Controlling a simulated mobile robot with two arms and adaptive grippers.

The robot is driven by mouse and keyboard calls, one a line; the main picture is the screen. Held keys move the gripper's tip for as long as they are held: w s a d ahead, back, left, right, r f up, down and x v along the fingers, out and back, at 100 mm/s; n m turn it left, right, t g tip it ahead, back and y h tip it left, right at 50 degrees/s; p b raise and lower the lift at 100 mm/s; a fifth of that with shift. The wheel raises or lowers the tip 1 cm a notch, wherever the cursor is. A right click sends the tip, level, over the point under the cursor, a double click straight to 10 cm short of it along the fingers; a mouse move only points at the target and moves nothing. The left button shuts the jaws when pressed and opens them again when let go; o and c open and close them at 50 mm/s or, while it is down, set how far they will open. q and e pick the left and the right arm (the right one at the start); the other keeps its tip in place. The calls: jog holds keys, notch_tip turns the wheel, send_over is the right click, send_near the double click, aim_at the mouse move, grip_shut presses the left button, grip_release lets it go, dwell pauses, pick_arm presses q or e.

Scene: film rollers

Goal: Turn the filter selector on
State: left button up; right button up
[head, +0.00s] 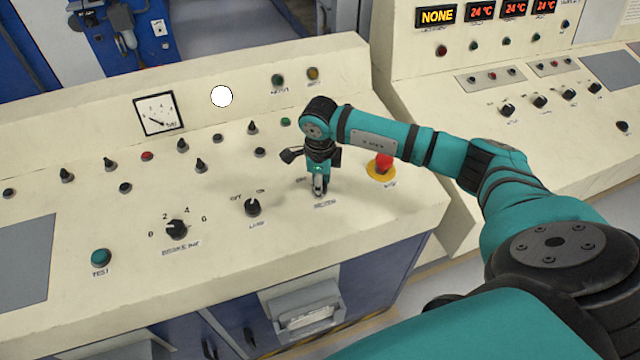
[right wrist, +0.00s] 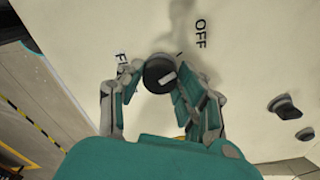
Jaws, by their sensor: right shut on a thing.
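The filter selector is a round black knob (right wrist: 158,72) with a white mark, seen in the right wrist view on the cream panel. The word OFF is printed up and to the right of it, and a partly hidden label is at its left. My right gripper (right wrist: 160,84) has its fingers on either side of the knob and is shut on it. In the head view my right gripper (head: 320,188) points straight down at the panel and hides the knob. My left gripper is in neither view.
A red emergency button (head: 384,162) on a yellow base is close on the right. Other knobs, including a brake knob (head: 176,229), stand farther left.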

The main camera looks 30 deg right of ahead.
jog(key=m+b, duration=0.2)
jog(key=m, duration=0.3)
jog(key=shift+b, duration=0.35)
jog(key=m+b, duration=0.1)
jog(key=m, duration=0.4)
jog(key=shift+m+b, duration=0.3)
jog(key=shift+b, duration=0.1)
jog(key=shift+w+r, duration=0.1)
jog(key=o, duration=1.1)
jog(key=shift+o, duration=0.2)
jog(key=shift+r, duration=0.15)
notch_tip(320, 180, up, 12)
jog(key=shift+s+f, duration=0.2)
jog(key=shift+s, duration=0.25)
jog(key=shift+a+f, duration=0.1)
